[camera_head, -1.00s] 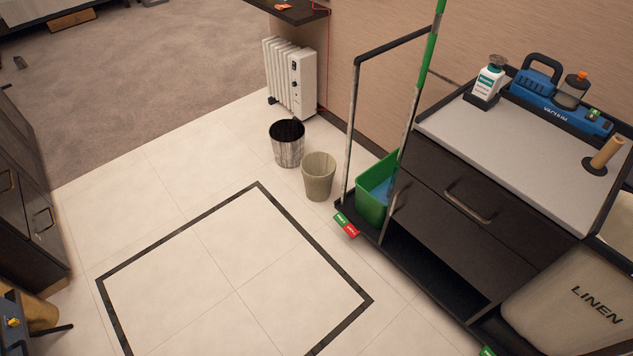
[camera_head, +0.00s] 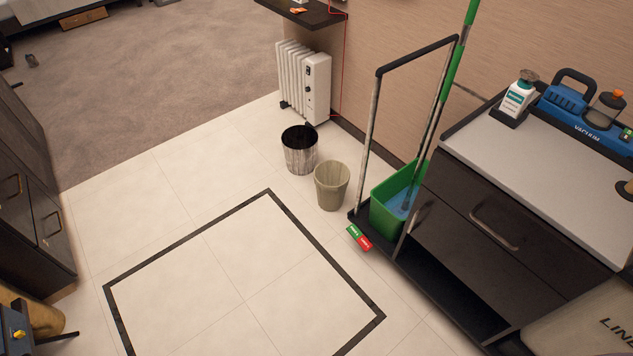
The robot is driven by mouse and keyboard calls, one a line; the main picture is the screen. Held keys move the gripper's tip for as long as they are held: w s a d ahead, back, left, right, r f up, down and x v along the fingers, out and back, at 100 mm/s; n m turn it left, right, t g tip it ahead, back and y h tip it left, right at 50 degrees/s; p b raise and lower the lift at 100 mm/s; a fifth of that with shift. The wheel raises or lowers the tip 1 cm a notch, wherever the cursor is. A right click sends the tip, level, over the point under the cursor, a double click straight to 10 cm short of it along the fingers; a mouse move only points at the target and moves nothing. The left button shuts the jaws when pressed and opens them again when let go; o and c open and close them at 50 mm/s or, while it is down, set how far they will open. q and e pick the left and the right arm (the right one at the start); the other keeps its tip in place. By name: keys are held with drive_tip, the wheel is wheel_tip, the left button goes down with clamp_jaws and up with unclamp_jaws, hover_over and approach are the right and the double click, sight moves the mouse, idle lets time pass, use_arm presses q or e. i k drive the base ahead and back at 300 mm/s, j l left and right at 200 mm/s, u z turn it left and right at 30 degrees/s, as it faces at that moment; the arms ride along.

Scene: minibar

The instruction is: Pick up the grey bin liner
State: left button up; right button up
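No separate grey bin liner can be clearly made out. A bin with a streaked grey-white outside and a dark inside (camera_head: 300,154) stands on the tiles near the heater. I cannot tell whether the grey is a liner or the bin itself. A beige-grey bin (camera_head: 332,190) stands upright just in front of it and to its right. Its inside looks plain, and I cannot tell if a liner is in it.
A white radiator (camera_head: 304,82) stands behind the bins by the wall. A cleaning cart (camera_head: 520,235) with a green bucket (camera_head: 388,215) and a mop fills the right side. Dark cabinets (camera_head: 35,215) stand at the left. The tiled floor (camera_head: 215,265) between is clear.

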sight(331, 177)
drive_tip(key=i+j+u, duration=0.35)
drive_tip(key=i, duration=0.55)
drive_tip(key=i+u, duration=0.3)
drive_tip(key=i, duration=0.6)
drive_tip(key=i+j+z, duration=0.1)
drive_tip(key=i+z, duration=0.35)
drive_tip(key=i+j+z, duration=0.25)
drive_tip(key=i+z, duration=0.15)
drive_tip(key=i+j+z, duration=0.45)
